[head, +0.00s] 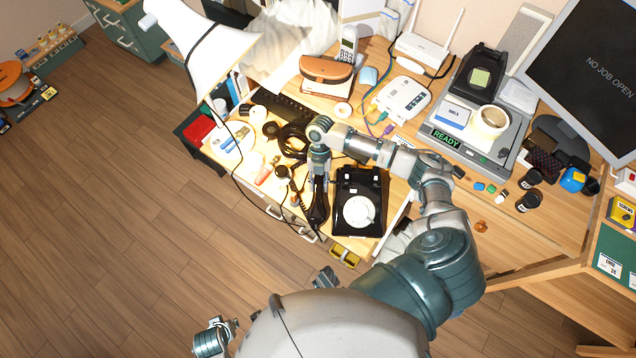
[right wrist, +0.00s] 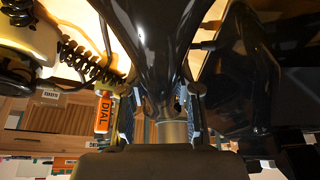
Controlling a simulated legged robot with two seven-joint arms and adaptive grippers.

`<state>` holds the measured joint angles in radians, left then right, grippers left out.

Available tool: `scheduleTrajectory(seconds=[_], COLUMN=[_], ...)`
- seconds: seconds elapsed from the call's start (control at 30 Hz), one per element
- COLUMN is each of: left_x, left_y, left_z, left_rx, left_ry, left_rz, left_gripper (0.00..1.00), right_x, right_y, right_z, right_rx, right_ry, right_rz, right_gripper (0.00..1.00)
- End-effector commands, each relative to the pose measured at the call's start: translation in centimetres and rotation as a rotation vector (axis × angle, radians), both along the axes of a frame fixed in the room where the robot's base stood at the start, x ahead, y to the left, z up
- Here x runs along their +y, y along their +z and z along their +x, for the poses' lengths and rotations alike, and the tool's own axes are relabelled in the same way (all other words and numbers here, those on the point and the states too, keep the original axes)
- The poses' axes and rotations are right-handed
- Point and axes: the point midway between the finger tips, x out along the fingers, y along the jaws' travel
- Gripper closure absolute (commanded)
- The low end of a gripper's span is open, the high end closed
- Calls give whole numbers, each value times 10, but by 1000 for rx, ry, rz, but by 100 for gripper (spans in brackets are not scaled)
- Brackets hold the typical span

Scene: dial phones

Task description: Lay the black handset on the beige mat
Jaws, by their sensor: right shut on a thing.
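The black handset (head: 318,211) is beside the left side of the black dial phone (head: 347,190) with the white dial in the head view. My right gripper (head: 318,183) points down and is shut on the handset. In the right wrist view the glossy black handset (right wrist: 155,40) runs between the two fingers (right wrist: 160,105). I cannot tell whether its lower end touches the desk. I cannot make out the beige mat clearly against the bright desk top.
A coiled cord (right wrist: 85,60) and an orange DIAL-labelled item (right wrist: 103,112) are left of the gripper in the wrist view. A READY-marked station (head: 470,135) stands at right.

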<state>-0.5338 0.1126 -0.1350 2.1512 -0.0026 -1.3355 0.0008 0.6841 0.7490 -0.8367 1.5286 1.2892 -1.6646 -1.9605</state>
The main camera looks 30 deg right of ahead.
Motion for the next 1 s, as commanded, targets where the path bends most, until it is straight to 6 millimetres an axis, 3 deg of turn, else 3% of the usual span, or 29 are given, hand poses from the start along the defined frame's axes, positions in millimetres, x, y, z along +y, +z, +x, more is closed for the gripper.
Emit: scheduleTrajectory(seconds=[0.1, 0.13, 0.2, 0.23, 0.63, 1.0], left_x=[-1, 0, 0, 0, 0, 0], left_y=[0, 0, 0, 0, 0, -28], left_z=[0, 0, 1, 1, 2, -1], left_rx=[0, 1, 0, 0, -4, 9], left_ry=[0, 0, 0, 0, 1, -3], left_rz=[-2, -2, -2, -1, -2, 0], left_gripper=[60, 60, 60, 60, 60, 60], right_x=[0, 0, 0, 0, -1, -19], right_y=[0, 0, 0, 0, 9, 82], right_z=[0, 0, 0, 0, 4, 28], right_rx=[0, 0, 0, 0, -3, -4], right_ry=[-1, -1, -1, -1, -1, -2], right_rz=[0, 0, 0, 0, -1, 0], right_gripper=[100, 63, 46, 43, 43, 43])
